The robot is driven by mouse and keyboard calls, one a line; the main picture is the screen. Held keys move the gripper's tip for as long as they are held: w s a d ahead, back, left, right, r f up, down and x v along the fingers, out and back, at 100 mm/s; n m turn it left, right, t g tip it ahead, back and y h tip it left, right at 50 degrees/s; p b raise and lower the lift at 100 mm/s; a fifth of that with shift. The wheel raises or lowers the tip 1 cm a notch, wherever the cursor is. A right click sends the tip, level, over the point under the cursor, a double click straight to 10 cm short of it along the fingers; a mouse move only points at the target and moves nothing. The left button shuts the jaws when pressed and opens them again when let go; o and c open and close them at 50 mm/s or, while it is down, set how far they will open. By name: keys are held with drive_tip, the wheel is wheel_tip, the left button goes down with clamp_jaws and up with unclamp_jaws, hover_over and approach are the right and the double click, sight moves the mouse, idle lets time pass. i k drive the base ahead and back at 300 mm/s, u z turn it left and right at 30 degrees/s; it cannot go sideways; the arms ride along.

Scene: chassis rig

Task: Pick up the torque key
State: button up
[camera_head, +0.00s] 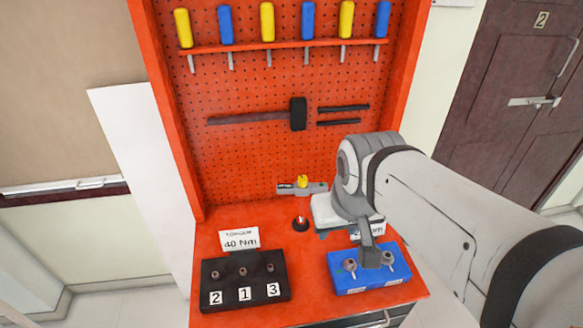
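No object in the head camera view is clearly marked as the torque key. A grey bar-shaped tool with a yellow knob (303,187) shows left of my wrist, in front of the pegboard, and may be it. Its right end runs up to my arm, and I cannot tell what it rests on. My gripper (370,258) points down over the blue block (352,283) at the right of the red bench. Its fingers show nearly edge-on, so I cannot tell whether they are open. I see nothing clearly held in it.
A black block (246,301) labelled 2, 1, 3 stands at the bench's left, below a "40 Nm" sign (240,240). A small dark round piece (301,224) stands mid-bench. A hammer (298,114) hangs on the pegboard.

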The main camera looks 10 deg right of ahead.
sight(312, 188)
drive_tip(key=u, duration=0.05)
drive_tip(key=k, duration=0.5)
drive_tip(key=z, duration=1.7)
drive_tip(key=k, duration=1.1)
drive_tip(key=u, duration=1.5)
drive_tip(key=i, duration=1)
drive_tip(key=u, duration=0.1)
